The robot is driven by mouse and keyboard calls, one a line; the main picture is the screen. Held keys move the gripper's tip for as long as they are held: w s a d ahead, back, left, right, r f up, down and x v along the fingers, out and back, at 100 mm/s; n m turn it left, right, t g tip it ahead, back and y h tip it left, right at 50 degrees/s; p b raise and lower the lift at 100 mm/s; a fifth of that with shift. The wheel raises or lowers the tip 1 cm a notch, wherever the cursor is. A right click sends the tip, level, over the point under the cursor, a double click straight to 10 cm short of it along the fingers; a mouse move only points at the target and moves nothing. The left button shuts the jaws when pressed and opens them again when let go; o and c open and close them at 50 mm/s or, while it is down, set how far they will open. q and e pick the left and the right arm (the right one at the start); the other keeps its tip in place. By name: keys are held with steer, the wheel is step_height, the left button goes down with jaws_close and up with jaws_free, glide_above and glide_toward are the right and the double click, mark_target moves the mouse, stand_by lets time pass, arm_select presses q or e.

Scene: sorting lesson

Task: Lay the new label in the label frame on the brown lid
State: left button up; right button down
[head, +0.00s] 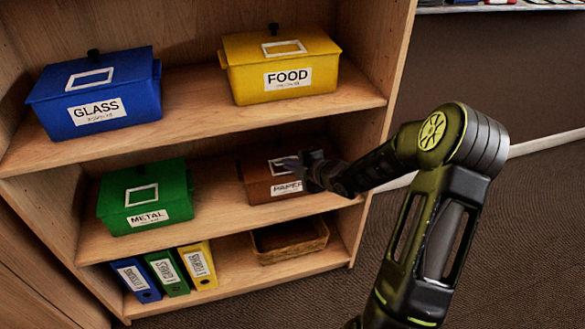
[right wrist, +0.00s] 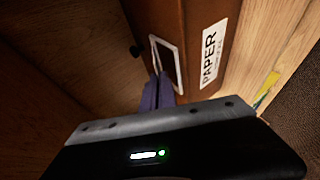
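The brown box (head: 262,188), marked PAPER, stands on the middle shelf at the right. Its lid carries a white-edged label frame (head: 279,168), partly hidden by my right gripper (head: 294,164). In the right wrist view the label frame (right wrist: 154,50) has a dark inside, and the brown box (right wrist: 211,15) shows its PAPER label on the front. My right gripper's bluish fingers (right wrist: 158,92) are close together, with their tips at the near end of the label frame; touching or just apart, I cannot tell. My left gripper is not in view.
Blue GLASS (head: 135,107) and yellow FOOD (head: 245,85) boxes stand on the shelf above. A green METAL box (head: 120,215) stands left of the brown one. Binders (head: 172,272) and a wicker basket (head: 290,252) are below. The cabinet's side panel (head: 384,60) bounds the right.

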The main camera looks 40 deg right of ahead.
steer(key=shift+w+f, duration=0.25)
steer(key=shift+f, duration=0.15)
steer(key=c, duration=2.1)
jaws_free()
steer(key=shift+d, duration=0.1)
steer(key=o, duration=0.5)
steer(key=shift+c, duration=0.2)
steer(key=shift+o, duration=0.2)
steer(key=shift+s, duration=0.1)
steer(key=shift+f, duration=0.1)
steer(key=shift+s, duration=0.25)
steer(key=shift+r+p+v, duration=0.2)
steer(key=shift+p+v, duration=0.75)
steer(key=shift+v, duration=1.15)
steer(key=shift+s+r, duration=0.1)
